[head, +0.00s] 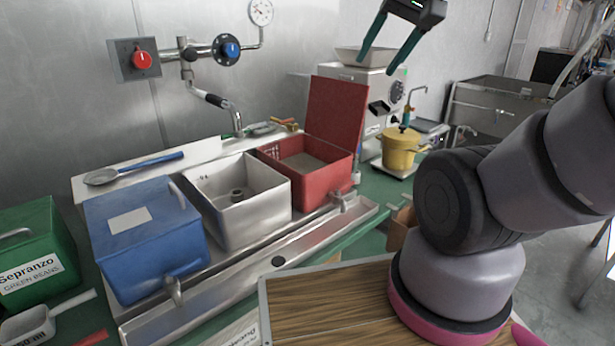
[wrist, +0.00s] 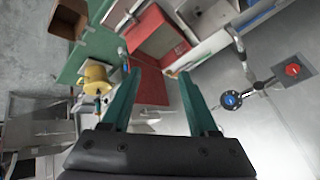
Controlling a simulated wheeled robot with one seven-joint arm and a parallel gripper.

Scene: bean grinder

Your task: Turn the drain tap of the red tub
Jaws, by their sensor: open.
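The red tub (head: 310,184) stands at the right end of a row of three tubs, with its red lid (head: 336,112) raised open at the back. A small metal drain tap (head: 341,202) sits low on its front, above a metal trough. In the wrist view the red tub (wrist: 164,38) and its lid (wrist: 150,84) lie beyond the fingertips. My gripper (head: 392,55) is high up near the wall, above and right of the tub, its green fingers open and empty. The fingers also show in the wrist view (wrist: 158,82). They appear apart from everything.
A white tub (head: 272,208) and a closed blue tub (head: 150,270) stand left of the red one. A yellow pot (head: 399,150) and the grinder (head: 372,95) stand to the right. The trough (head: 300,245) runs along the front; a wooden surface (head: 330,305) lies nearer.

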